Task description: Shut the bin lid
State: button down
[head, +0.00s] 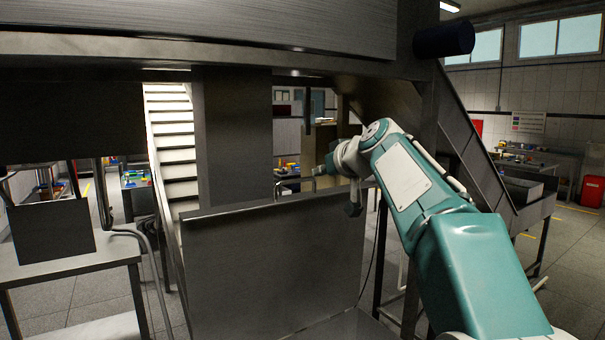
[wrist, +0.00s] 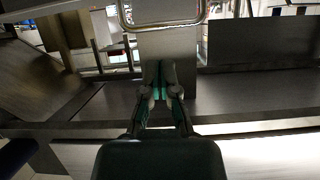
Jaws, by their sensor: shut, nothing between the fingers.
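No bin lid can be told for sure in either view. A red box-like thing (head: 592,190), which may be a bin, stands far off at the right edge of the head view; whether it has a lid cannot be made out. My gripper (head: 318,171) is stretched out ahead, above and beyond the upright grey metal panel. In the wrist view my gripper (wrist: 161,68) has its fingers together with nothing between them. Ahead of the fingertips is a light metal plate (wrist: 180,48) with a bent metal bar (wrist: 165,24) across the top of the picture.
A large upright grey metal panel (head: 270,265) stands close in front. A dark metal frame with a heavy beam (head: 200,50) hangs overhead, with a post and sloping side at the right. A metal table (head: 70,262) is at the left. Open floor (head: 560,260) shows at the right.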

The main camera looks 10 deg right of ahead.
jog(key=w+a+t, duration=0.1)
jog(key=w, duration=1.2)
jog(key=shift+w+f+n, duration=0.15)
jog(key=shift+w+n, duration=0.15)
jog(key=shift+s+f, duration=0.15)
jog(key=shift+s, duration=0.1)
jog(key=shift+s+d+f, duration=0.25)
jog(key=shift+s+f, duration=0.3)
jog(key=shift+s, duration=0.05)
jog(key=shift+s+d+f, duration=0.2)
jog(key=shift+s+f, duration=0.3)
jog(key=shift+s, duration=0.1)
jog(key=shift+s, duration=0.2)
